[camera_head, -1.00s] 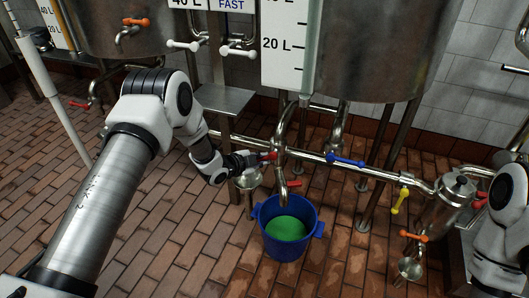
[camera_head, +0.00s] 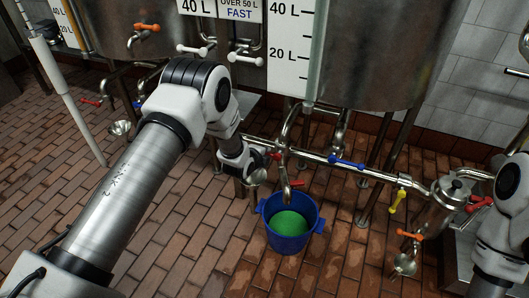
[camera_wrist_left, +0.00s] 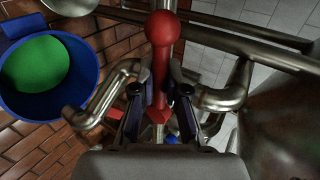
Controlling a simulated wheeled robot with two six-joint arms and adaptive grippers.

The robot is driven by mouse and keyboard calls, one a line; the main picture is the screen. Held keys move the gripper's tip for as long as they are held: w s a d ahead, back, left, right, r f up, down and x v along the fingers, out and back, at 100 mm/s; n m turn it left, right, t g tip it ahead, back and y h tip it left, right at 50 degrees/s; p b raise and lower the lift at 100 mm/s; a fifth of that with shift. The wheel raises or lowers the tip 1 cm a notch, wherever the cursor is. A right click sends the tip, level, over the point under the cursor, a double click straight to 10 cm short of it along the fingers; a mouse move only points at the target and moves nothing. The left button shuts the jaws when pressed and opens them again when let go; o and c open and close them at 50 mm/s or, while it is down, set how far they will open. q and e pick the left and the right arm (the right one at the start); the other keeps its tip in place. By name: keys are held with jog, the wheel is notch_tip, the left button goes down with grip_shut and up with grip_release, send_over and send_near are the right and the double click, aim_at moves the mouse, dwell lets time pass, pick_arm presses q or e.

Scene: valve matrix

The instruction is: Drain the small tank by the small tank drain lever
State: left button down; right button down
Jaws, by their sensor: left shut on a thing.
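A red lever with a round knob (camera_wrist_left: 163,28) stands between my left gripper's fingers in the left wrist view. My left gripper (camera_wrist_left: 160,88) is shut on this lever. In the head view my left gripper (camera_head: 262,157) is at the pipework below the tank with the white scale (camera_head: 290,45), partly hidden by my wrist. Red also shows just beside it, at the pipe joint. A blue bucket (camera_head: 290,243) with green contents stands on the floor under the curved spout (camera_head: 285,187). It also shows in the left wrist view (camera_wrist_left: 88,90). My right gripper is outside the frames.
Blue (camera_head: 346,162), yellow (camera_head: 399,201) and orange (camera_head: 409,235) levers line the pipes to the right, near a metal canister (camera_head: 449,205). White levers (camera_head: 250,60) sit above. Tiled floor in front is clear.

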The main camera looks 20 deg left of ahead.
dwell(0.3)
pick_arm(q)
jog(key=c, duration=1.2)
grip_release()
jog(key=v, duration=1.2)
